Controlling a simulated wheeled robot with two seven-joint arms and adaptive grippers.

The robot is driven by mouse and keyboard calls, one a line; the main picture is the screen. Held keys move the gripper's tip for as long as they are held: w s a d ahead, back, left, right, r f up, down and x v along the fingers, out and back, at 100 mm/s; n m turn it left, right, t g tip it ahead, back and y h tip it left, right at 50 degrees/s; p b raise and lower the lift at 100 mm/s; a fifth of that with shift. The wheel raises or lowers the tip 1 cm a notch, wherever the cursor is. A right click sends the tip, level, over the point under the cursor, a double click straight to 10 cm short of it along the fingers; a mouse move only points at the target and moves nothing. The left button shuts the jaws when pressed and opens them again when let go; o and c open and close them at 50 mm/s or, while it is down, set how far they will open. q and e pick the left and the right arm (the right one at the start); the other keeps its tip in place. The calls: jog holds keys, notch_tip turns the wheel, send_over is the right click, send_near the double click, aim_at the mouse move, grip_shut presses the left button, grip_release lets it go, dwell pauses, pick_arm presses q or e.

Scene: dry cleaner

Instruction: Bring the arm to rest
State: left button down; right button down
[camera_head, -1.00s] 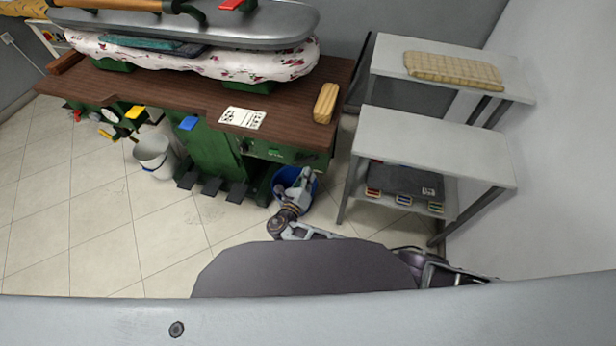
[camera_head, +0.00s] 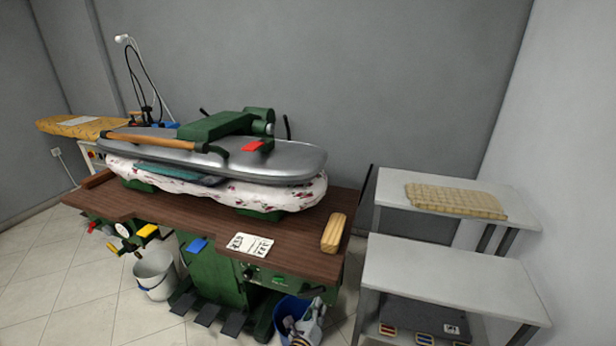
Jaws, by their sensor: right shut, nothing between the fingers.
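My left gripper is out of view.
The pressing machine (camera_head: 230,157) stands on a brown wooden table (camera_head: 291,252) with a green base. A white bucket (camera_head: 155,275) and several foot pedals stand below. Two grey tables (camera_head: 450,272) are at right, the rear one bearing a folded checked cloth (camera_head: 455,200). Floor at left is clear.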

jog(key=shift+x, duration=0.85)
jog(key=shift+r, duration=0.1)
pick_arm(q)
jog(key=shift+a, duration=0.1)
